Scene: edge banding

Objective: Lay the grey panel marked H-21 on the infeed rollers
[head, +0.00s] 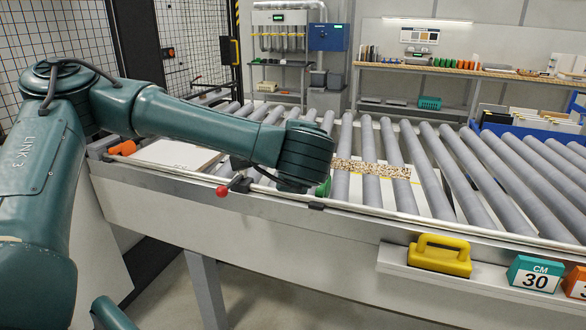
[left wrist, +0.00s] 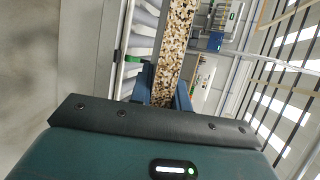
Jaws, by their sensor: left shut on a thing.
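My left gripper (left wrist: 165,92) is shut on a board whose visible side is a speckled brown-and-cream strip (left wrist: 178,45). In the head view the speckled strip (head: 372,168) shows just beyond my left wrist, over the grey rollers (head: 455,165). Whether it touches them I cannot tell. My wrist hides the left gripper in the head view. No grey face and no H-21 mark can be read on the board. My right gripper is in neither view.
A white sheet (head: 178,153) lies at the conveyor's left end, near a red knob (head: 222,191). A blue bin (head: 520,125) stands behind the rollers at right. Rollers right of the strip are clear.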

